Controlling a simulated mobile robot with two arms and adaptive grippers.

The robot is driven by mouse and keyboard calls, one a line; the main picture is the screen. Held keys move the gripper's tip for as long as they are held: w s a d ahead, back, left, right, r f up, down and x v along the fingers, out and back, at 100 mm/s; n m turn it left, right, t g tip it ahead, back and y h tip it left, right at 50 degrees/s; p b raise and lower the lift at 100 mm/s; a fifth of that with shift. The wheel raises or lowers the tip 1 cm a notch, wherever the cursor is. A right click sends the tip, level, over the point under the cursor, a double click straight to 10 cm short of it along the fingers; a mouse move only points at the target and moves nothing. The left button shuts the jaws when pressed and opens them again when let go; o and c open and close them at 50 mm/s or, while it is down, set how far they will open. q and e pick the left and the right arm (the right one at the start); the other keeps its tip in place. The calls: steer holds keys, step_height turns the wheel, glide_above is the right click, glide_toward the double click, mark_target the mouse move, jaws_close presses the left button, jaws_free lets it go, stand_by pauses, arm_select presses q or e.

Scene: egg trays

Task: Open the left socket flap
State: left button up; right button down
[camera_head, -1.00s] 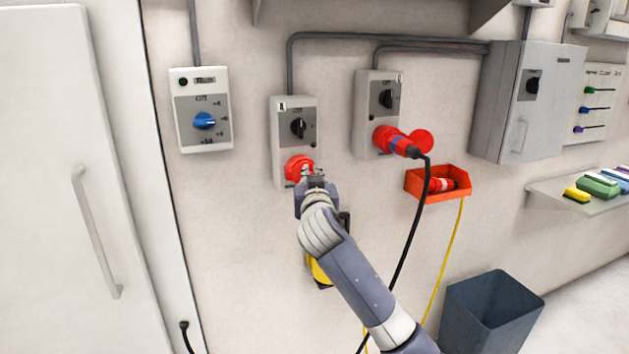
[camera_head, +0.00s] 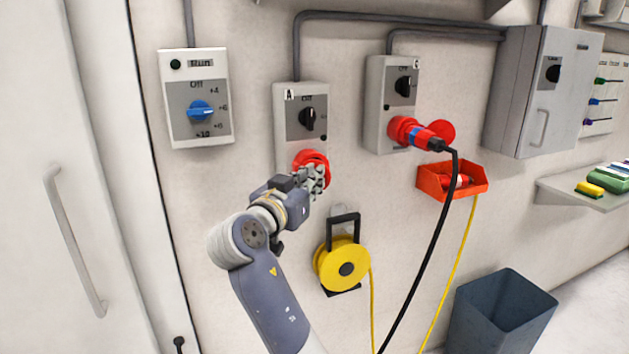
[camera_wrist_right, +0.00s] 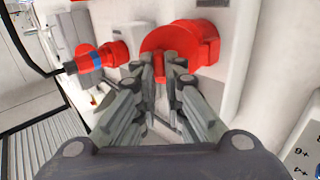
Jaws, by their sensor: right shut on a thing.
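The left socket, on the grey box marked A (camera_head: 293,130), is red, and its red flap (camera_head: 312,160) is partly hidden behind my right gripper (camera_head: 314,180). In the right wrist view the flap (camera_wrist_right: 165,38) rises from between my fingertips (camera_wrist_right: 166,65), beside the round red socket body (camera_wrist_right: 205,38). The right gripper is shut on the flap's edge. The exact flap angle is hard to tell. My left gripper is not in view.
The right socket box (camera_head: 390,130) holds a red and blue plug (camera_head: 425,138) with a black cable; its flap stands open. A red bin (camera_head: 450,192) hangs below it. A yellow cable reel (camera_head: 342,265) hangs beneath the left socket. A blue dial box (camera_head: 195,125) is at left.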

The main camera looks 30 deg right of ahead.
steer(key=c, duration=1.7)
jaws_free()
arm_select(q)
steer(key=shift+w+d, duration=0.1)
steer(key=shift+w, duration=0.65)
arm_select(e)
steer(key=v, duration=0.7)
steer(key=shift+s+a, duration=0.15)
steer(key=shift+a, duration=0.1)
